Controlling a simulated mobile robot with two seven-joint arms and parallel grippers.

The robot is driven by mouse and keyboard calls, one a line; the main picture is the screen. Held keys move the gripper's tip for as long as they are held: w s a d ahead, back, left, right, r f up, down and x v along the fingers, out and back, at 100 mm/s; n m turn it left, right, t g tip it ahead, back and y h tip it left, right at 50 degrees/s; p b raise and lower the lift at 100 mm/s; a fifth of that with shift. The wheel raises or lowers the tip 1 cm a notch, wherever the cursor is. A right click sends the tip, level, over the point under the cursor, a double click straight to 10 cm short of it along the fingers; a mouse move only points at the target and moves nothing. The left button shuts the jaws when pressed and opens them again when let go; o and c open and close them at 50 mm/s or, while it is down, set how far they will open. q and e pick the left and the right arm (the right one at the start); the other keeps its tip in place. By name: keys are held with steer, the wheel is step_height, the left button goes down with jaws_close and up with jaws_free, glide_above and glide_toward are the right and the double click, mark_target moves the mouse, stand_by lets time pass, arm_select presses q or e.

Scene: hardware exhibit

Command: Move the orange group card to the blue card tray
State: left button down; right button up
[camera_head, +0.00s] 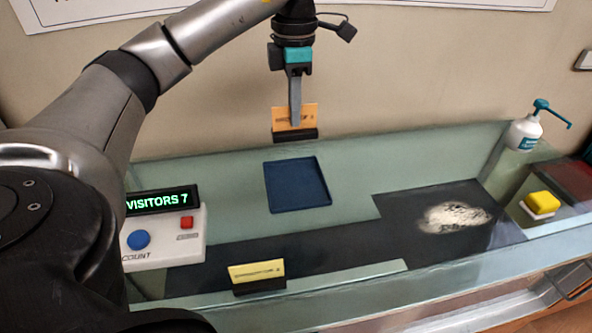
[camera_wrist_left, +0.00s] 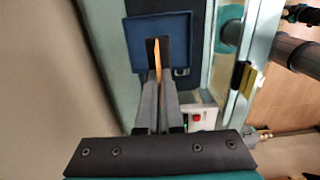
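The orange group card (camera_head: 296,115) stands upright in a dark base (camera_head: 295,135), in the air in front of the back wall. My left gripper (camera_head: 295,103) points down and is shut on the orange card. The left wrist view shows the card edge-on (camera_wrist_left: 157,53) between the fingers (camera_wrist_left: 158,85). The blue card tray (camera_head: 297,185) lies flat and empty on the pale green counter, below the card in the head view. It also shows behind the card in the left wrist view (camera_wrist_left: 137,32). My right gripper is not clearly visible; a small dark and teal part shows at the left wrist view's upper right.
A yellow card (camera_head: 257,271) stands near the front edge. A counter box (camera_head: 165,240) reading "VISITORS 7" is at left. Pale powder (camera_head: 455,217) lies on the dark strip. A yellow block (camera_head: 542,202) and pump bottle (camera_head: 525,133) are at right. The counter around the tray is clear.

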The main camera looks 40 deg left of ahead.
arm_select(q)
step_height(320, 180, down, 12)
steer(key=shift+f, duration=0.2)
stand_by(0.4)
steer(key=shift+f, duration=0.2)
steer(key=c, duration=1.1)
jaws_free()
steer(key=shift+r, duration=0.15)
step_height(320, 180, up, 12)
steer(key=shift+w+r, duration=0.1)
